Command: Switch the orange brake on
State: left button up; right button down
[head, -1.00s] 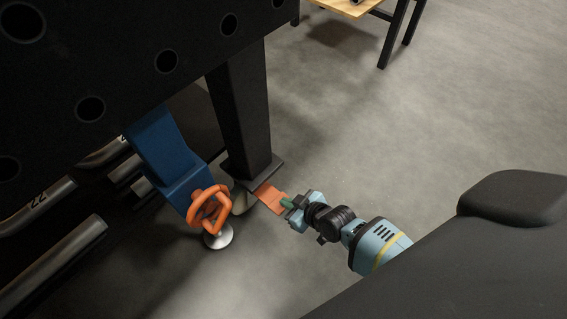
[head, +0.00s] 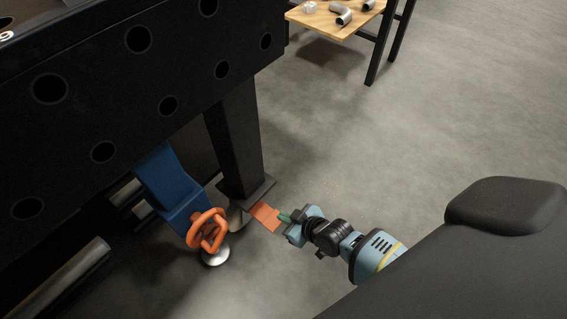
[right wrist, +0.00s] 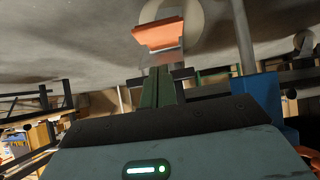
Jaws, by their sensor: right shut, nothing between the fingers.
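The orange brake (head: 265,217) is a small flat pedal at the foot of the black leg (head: 235,145), beside a pale caster wheel (head: 238,217). In the right wrist view the pedal (right wrist: 160,33) has a bent lip and sits in front of the pale round wheel (right wrist: 185,13). My right gripper (head: 285,217) is shut and empty, its green fingertips close to the pedal's outer edge. In the right wrist view the shut fingers (right wrist: 158,84) point toward the pedal; whether they touch it I cannot tell. My left gripper is not in view.
An orange handwheel (head: 207,231) sits on a blue bracket (head: 170,185) left of the pedal. The large black perforated frame (head: 120,90) overhangs the left. A wooden table (head: 325,20) with metal pipe pieces stands at the back. The grey floor to the right is clear.

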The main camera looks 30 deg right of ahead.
jog(key=s+d+r+p, duration=0.2)
jog(key=s, duration=0.5)
jog(key=shift+s+d, duration=0.35)
